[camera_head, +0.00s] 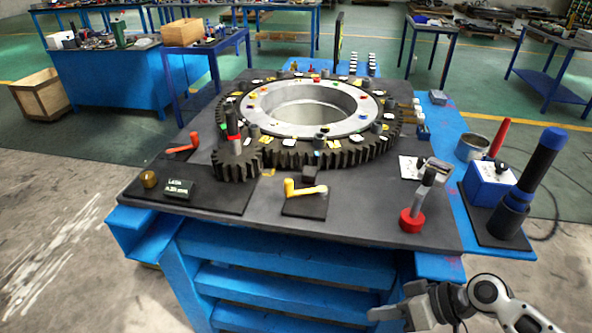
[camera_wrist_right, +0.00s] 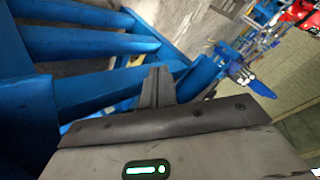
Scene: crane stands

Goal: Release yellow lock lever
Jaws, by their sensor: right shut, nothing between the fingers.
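The yellow lock lever (camera_head: 305,189) sits on a small dark plate near the front middle of the table, its handle pointing right. My right gripper (camera_head: 374,313) is in front of the table at the lower right, below the tabletop and well apart from the lever. Its fingers are together and empty, and they also show in the right wrist view (camera_wrist_right: 157,85), pointing at the blue frame under the table. The lever is not visible in the wrist view. My left gripper is in neither view.
The grey tabletop (camera_head: 350,218) stands on a blue frame (camera_head: 270,262). A large toothed ring (camera_head: 345,153) and a small gear (camera_head: 236,164) lie behind the lever. An orange-red lever (camera_head: 184,147) is at left. A red-based post (camera_head: 411,219) and a blue-topped cylinder (camera_head: 541,160) stand at right.

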